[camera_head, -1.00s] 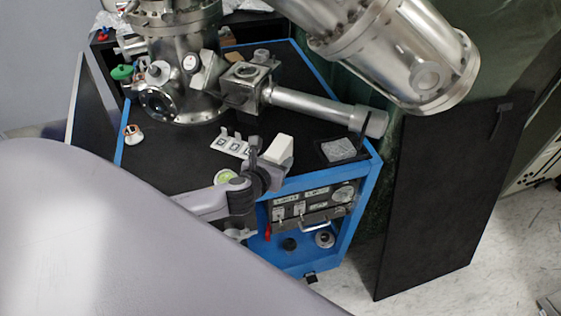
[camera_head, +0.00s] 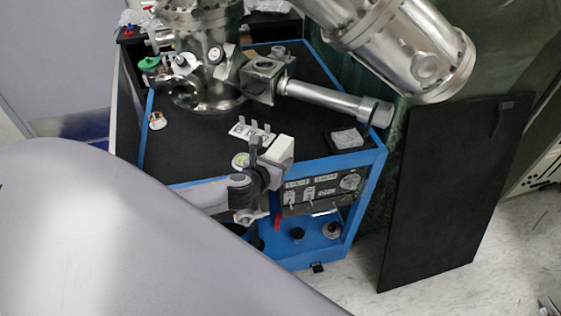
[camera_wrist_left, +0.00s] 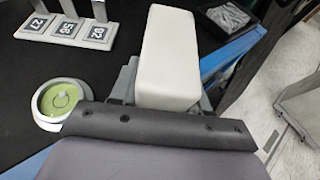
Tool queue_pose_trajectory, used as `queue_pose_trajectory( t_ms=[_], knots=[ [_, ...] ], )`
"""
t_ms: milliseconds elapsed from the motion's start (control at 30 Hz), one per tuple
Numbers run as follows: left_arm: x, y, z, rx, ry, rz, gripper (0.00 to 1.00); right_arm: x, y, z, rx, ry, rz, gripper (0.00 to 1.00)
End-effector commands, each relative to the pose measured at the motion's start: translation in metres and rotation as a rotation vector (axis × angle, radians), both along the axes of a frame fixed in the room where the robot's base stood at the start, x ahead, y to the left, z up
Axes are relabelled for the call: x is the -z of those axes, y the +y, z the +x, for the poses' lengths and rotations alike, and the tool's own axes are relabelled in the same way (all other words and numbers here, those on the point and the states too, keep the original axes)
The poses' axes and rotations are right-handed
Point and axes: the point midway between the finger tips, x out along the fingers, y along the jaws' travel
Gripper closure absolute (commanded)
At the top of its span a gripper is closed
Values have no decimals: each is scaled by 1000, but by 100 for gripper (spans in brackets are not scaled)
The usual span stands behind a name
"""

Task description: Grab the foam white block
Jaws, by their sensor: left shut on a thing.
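The foam white block (camera_head: 279,150) is held in my left gripper (camera_head: 266,158), above the front edge of the black-topped table. In the left wrist view the white block (camera_wrist_left: 168,55) sticks out beyond the dark edge of my gripper (camera_wrist_left: 150,92), with grey finger parts beside its lower end. My left gripper is shut on the block. Part of the block's near end is hidden by the gripper. My right gripper is not in view.
The blue-framed table (camera_head: 375,165) carries a steel vacuum chamber (camera_head: 205,60) with a side tube (camera_head: 325,98). A numbered fixture (camera_wrist_left: 68,28) and a round green-faced item (camera_wrist_left: 60,100) lie near the gripper. A black panel (camera_head: 450,190) stands at right.

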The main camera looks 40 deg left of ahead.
Motion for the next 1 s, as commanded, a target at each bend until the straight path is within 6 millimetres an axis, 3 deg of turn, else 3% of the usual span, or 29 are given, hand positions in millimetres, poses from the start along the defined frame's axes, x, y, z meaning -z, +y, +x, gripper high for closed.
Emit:
queue_pose_trajectory(
  t_ms=[467,500,567,1000],
  knots=[
    [0,3,1,-1,-1,1,82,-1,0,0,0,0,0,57],
    [0,3,1,-1,-1,1,44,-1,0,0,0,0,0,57],
    [0,3,1,-1,0,0,25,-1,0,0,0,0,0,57],
    [-3,1,-7,1,1,-1,24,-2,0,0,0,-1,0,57]
  ],
)
